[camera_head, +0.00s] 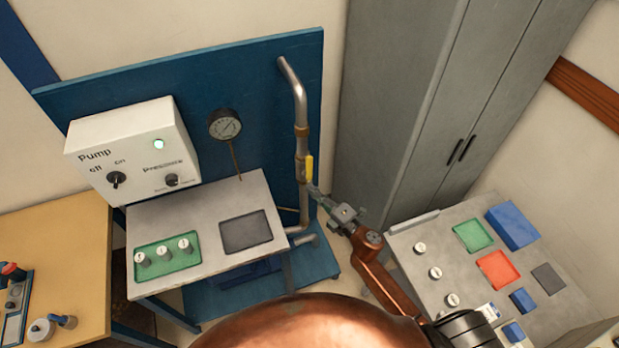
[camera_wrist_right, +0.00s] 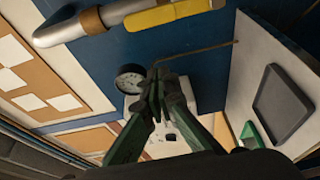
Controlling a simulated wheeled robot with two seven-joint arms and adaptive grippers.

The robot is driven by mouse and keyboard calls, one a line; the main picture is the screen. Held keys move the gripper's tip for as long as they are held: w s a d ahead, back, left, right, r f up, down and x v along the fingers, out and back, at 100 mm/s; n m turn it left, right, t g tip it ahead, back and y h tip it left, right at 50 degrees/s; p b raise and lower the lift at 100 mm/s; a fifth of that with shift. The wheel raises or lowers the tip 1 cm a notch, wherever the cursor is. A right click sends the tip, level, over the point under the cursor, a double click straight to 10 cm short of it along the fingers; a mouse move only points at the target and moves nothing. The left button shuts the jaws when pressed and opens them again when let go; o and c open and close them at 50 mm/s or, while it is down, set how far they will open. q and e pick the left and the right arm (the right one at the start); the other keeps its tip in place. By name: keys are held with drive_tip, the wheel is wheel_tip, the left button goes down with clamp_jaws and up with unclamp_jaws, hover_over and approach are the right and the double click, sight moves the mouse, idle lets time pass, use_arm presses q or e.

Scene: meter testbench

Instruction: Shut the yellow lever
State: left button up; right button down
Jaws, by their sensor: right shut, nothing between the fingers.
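The yellow lever (camera_head: 309,167) is on the metal pipe (camera_head: 300,95) fixed to the blue panel. It lies roughly along the pipe in the head view. In the right wrist view the yellow lever (camera_wrist_right: 175,14) shows at the top edge, in line with the pipe (camera_wrist_right: 90,25). My right gripper (camera_head: 315,190) is just below the lever's lower end in the head view; whether it touches cannot be told. Its fingers (camera_wrist_right: 160,82) are together and empty in the wrist view, with the lever beyond and above them. My left gripper is not in view.
A pump box (camera_head: 133,150) with a green light and a gauge (camera_head: 225,124) are left of the pipe. A grey bench (camera_head: 200,212) with a green tray (camera_head: 167,257) stands below. A grey cabinet (camera_head: 400,90) is close to the right, above another grey bench (camera_head: 440,235).

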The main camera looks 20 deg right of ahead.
sight(309, 171)
drive_tip(key=p+x, duration=0.1)
drive_tip(key=x, duration=0.9)
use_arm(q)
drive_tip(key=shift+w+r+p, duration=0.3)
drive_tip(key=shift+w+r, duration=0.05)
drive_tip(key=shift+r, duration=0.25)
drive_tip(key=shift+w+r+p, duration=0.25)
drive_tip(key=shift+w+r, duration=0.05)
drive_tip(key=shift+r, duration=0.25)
use_arm(e)
drive_tip(key=d, duration=0.4)
drive_tip(key=shift+s+f, duration=0.1)
drive_tip(key=shift+s, duration=0.05)
drive_tip(key=shift+d, duration=0.1)
